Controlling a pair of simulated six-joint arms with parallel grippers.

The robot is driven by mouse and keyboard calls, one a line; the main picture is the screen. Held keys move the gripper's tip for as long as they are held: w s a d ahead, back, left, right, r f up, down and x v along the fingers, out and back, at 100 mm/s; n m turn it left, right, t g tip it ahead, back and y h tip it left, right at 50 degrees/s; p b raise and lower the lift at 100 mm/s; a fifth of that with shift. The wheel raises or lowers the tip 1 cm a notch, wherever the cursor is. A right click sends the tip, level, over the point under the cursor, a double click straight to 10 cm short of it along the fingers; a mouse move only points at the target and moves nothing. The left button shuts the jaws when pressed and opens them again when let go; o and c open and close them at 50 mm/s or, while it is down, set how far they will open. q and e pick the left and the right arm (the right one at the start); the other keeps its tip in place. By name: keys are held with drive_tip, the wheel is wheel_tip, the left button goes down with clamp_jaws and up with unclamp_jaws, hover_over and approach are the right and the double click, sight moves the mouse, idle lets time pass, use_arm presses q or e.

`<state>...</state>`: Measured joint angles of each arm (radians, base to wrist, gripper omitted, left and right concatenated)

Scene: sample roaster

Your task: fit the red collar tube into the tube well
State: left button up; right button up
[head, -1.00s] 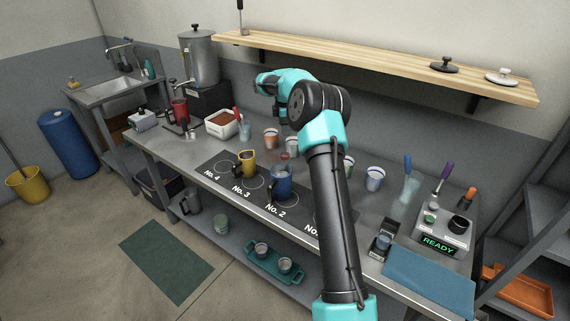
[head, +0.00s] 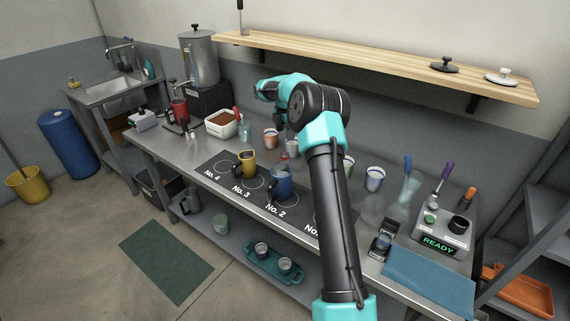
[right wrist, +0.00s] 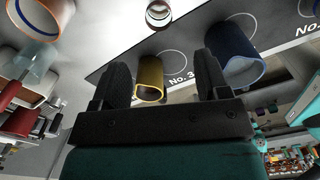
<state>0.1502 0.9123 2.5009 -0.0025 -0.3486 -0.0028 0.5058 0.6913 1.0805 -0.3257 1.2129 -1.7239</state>
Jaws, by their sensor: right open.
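My right gripper (head: 283,128) is at the back middle of the counter, over the row of cups. In the right wrist view its two black fingers (right wrist: 161,78) are spread, with nothing held between them; a yellow mug (right wrist: 150,78) shows beyond the gap. I cannot pick out the red collar tube for certain. A small clear piece with a reddish tint (head: 285,156) stands below the gripper, too small to identify. I cannot identify the tube well either. My left gripper is not in view.
The yellow mug (head: 246,163) and a blue mug (head: 281,184) stand on the numbered mat (head: 222,169). A control box marked READY (head: 443,229) and a blue cloth (head: 428,280) are at the right. My right arm crosses the counter's middle, hiding part of it.

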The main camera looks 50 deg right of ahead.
sight(285, 159)
wheel_tip(285, 159, down, 9)
drive_tip(key=shift+f, duration=0.15)
drive_tip(key=shift+f, duration=0.1)
idle(0.3)
drive_tip(key=shift+f, duration=2.5)
drive_tip(key=c, duration=1.1)
drive_tip(key=shift+r, duration=0.2)
wheel_tip(285, 159, up, 10)
drive_tip(key=shift+f, duration=0.2)
